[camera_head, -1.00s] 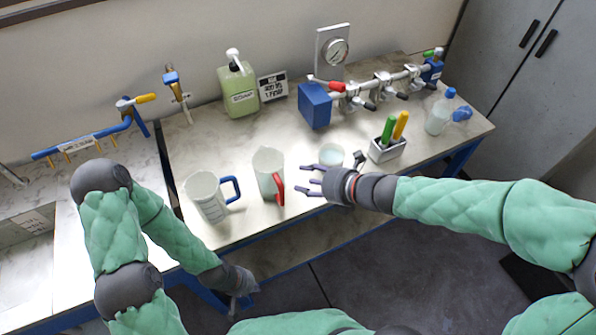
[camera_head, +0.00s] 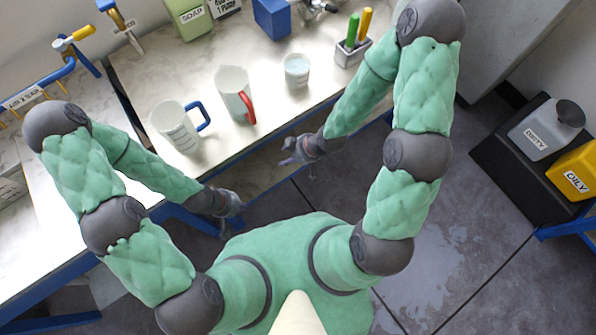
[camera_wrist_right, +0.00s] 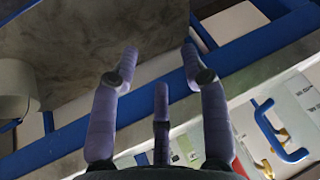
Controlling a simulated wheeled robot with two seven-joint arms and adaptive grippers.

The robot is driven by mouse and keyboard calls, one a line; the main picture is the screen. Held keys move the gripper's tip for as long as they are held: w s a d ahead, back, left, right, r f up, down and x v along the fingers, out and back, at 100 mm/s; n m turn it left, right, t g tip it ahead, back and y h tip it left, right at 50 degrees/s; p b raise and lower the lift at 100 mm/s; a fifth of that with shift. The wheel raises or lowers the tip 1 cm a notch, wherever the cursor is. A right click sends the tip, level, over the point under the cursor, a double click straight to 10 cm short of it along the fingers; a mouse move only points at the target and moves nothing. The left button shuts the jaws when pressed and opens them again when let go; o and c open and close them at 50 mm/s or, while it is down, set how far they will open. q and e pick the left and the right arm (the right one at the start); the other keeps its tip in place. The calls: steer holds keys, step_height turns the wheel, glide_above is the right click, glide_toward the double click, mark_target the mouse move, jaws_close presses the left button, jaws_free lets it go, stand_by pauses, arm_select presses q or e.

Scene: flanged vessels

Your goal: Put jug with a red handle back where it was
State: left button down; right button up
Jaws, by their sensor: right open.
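The jug with a red handle (camera_head: 234,92) stands upright on the bench, its handle (camera_head: 249,108) toward the front right. A jug with a blue handle (camera_head: 177,128) stands to its left and a small clear beaker (camera_head: 297,71) to its right. My right gripper (camera_head: 298,151) is open and empty, off the bench's front edge and apart from the jugs. Its spread fingers show in the right wrist view (camera_wrist_right: 160,62), with a blue handle (camera_wrist_right: 279,131) at the right. My left gripper (camera_head: 228,206) hangs in front of the bench; its fingers are too small to read.
A grey holder (camera_head: 351,52) with green and yellow handles stands at the back right, beside my right arm. A soap bottle (camera_head: 190,17) and a blue block (camera_head: 271,17) are at the back. DIRTY (camera_head: 547,128) and OILY (camera_head: 574,172) containers are at the right.

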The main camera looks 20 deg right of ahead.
steer(key=s+f+m+g+h, duration=0.1)
steer(key=s+f+m+g, duration=0.2)
steer(key=s+f+m, duration=0.6)
steer(key=shift+f+b, duration=0.25)
steer(key=shift+b, duration=0.05)
stand_by(0.6)
